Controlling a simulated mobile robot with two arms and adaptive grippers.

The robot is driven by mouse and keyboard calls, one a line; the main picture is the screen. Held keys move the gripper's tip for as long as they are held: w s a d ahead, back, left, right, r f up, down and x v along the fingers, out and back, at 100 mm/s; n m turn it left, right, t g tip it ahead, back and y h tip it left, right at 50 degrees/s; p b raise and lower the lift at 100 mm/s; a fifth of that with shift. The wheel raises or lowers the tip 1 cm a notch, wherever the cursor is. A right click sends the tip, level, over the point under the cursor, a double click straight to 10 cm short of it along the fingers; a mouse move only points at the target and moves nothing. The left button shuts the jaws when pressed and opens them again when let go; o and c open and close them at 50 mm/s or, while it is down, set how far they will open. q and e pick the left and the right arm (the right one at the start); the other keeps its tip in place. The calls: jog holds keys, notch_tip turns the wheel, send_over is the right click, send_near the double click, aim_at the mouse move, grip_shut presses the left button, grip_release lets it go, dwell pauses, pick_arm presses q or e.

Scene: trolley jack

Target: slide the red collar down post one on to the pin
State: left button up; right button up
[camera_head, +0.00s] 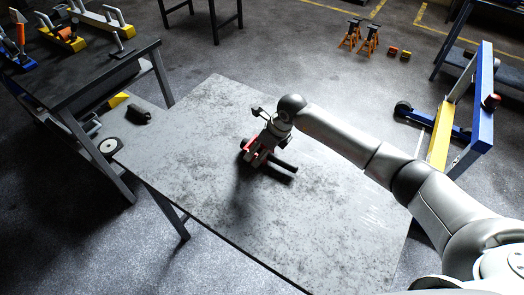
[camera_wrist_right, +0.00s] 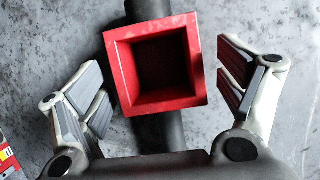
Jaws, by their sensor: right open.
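The red collar, a square hollow sleeve (camera_wrist_right: 195,65), sits in the middle of the wrist view with its dark opening facing the camera. A dark round bar (camera_wrist_right: 148,10) shows above and below it; whether this is post one, and whether the collar is around it, I cannot tell. My right gripper (camera_wrist_right: 158,85) is open, one finger on each side of the collar, with gaps showing. In the head view my right gripper (camera_head: 266,140) is low over the table, with red parts (camera_head: 250,146) and a dark bar (camera_head: 283,167) beside it. The pin is not distinguishable. My left gripper is not in view.
The grey table (camera_head: 190,150) is bare around the work. A dark bench (camera_head: 90,75) with tools stands at left. A blue and yellow frame (camera_head: 470,115) stands at right. Orange stands (camera_head: 368,40) are on the floor behind.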

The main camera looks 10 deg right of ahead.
jog(key=c, duration=1.5)
jog(key=shift+w+r, duration=0.1)
jog(key=shift+r, duration=0.1)
